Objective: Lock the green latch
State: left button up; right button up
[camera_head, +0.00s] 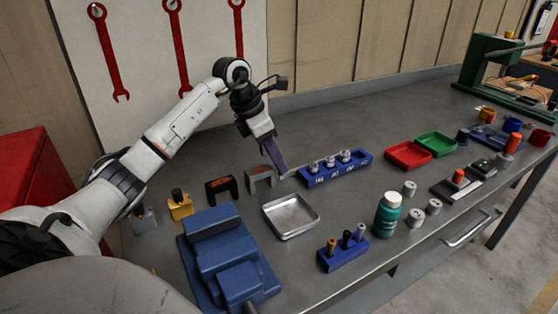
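I cannot make out a green latch for certain. A large green frame (481,66) stands at the far right end of the bench, and a small dark block with a light greenish top (482,165) lies on the right side. My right gripper is out of view.
Red (408,167) and green (450,151) trays sit to the right. Red wrenches (113,75) hang on the back board.

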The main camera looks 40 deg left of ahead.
pick_arm(q)
jog(key=shift+x, duration=0.75)
jog(key=shift+f, duration=0.1)
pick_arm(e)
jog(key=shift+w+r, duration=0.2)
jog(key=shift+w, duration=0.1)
pick_arm(q)
grip_shut()
